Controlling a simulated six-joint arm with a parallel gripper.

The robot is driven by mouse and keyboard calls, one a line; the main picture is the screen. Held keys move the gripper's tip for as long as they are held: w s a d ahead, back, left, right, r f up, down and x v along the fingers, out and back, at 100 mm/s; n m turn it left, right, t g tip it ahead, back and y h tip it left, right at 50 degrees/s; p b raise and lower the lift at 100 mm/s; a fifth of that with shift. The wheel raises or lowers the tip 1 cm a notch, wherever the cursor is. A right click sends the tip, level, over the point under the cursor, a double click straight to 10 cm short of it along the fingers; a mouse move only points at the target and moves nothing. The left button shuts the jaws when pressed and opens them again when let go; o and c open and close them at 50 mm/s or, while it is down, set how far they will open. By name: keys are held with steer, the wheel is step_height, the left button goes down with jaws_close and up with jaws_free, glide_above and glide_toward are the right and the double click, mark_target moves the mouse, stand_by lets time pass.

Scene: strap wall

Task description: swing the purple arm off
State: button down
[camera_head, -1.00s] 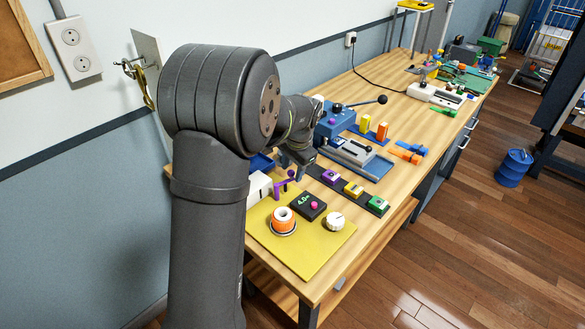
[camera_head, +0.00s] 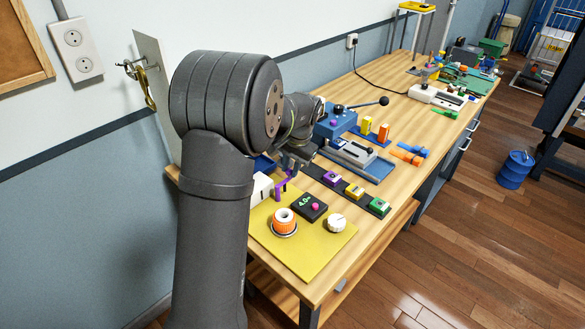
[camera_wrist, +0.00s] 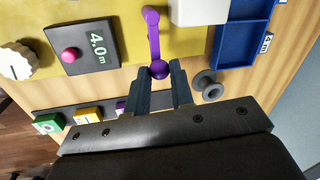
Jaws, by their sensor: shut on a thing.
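The purple arm (camera_wrist: 152,38) is a slim lever with a round ball knob at its near end in the wrist view. It also shows at the left of the bench in the head view (camera_head: 280,191), beside a white block (camera_head: 261,187). My gripper (camera_wrist: 159,76) is shut on the purple ball knob, with a dark finger on each side of it. In the head view my gripper (camera_head: 290,170) is over the purple arm and hides its knob.
A black box reading 4.0 m (camera_head: 309,207), an orange-and-white dial (camera_head: 284,219) and a white knob (camera_head: 336,223) stand on the yellow board (camera_head: 300,258). A strip holds purple, yellow and green buttons. A blue tray (camera_wrist: 240,40) and a grey knob (camera_wrist: 206,86) lie close by.

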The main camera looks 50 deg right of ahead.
steer(key=c, duration=1.3)
jaws_free()
steer(key=shift+w, duration=0.1)
steer(key=shift+o, duration=0.2)
steer(key=s+r, duration=0.3)
steer(key=r, duration=1.4)
steer(key=shift+s+d, duration=0.2)
steer(key=shift+d, duration=0.1)
steer(key=w+f, duration=0.1)
steer(key=f, duration=0.4)
steer(key=w+f, duration=0.1)
steer(key=f, duration=0.5)
steer(key=w+f, duration=0.1)
steer(key=f, duration=0.5)
steer(key=shift+w+a, duration=0.15)
steer(key=shift+a, duration=0.2)
